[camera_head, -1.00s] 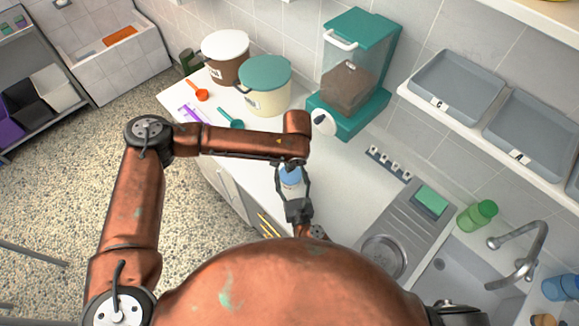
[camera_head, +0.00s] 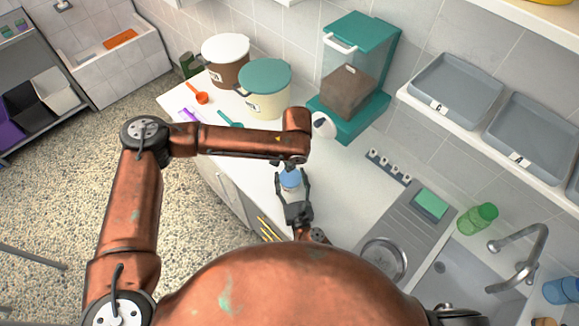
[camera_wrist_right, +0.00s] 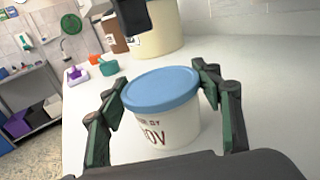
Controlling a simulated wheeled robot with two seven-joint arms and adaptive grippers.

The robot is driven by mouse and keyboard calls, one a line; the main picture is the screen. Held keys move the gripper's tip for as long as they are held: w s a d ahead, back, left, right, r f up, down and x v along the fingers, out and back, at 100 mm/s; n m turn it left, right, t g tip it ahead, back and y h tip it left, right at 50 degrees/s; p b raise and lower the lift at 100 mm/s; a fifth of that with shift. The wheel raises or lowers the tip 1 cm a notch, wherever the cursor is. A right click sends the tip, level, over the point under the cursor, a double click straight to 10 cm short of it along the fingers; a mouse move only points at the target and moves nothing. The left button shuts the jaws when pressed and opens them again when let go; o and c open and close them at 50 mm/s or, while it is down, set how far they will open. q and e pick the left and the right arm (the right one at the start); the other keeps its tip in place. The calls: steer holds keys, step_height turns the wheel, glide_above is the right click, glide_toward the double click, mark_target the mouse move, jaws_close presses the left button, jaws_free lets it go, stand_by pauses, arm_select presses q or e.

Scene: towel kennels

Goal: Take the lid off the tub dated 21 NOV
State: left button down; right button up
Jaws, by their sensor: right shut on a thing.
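A small white tub (camera_wrist_right: 165,129) with a blue lid (camera_wrist_right: 163,88) stands upright in the right wrist view. Red print on its front ends in "NOV"; the day number is not readable. The lid sits on the tub. My right gripper (camera_wrist_right: 158,108) is shut on the tub, a finger on each side below the lid. In the head view the blue lid (camera_head: 290,179) shows small, between the right gripper's fingers. My left gripper (camera_head: 289,161) hangs just above the lid, partly hidden by its own arm; its dark tip (camera_wrist_right: 134,16) shows over the lid in the right wrist view.
On the white counter (camera_head: 335,185) stand a brown tub with a white lid (camera_head: 225,59), a cream tub with a green lid (camera_head: 265,89) and a teal dispenser (camera_head: 350,85). Red (camera_head: 201,98) and teal (camera_head: 229,119) scoops lie nearby. A sink (camera_head: 470,272) is at right.

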mark_target(289, 177)
steer(key=o, duration=1.8)
steer(key=shift+c, duration=0.2)
arm_select(q)
step_height(289, 177, up, 3)
steer(key=shift+r, duration=0.2)
arm_select(e)
steer(key=v, duration=1.2)
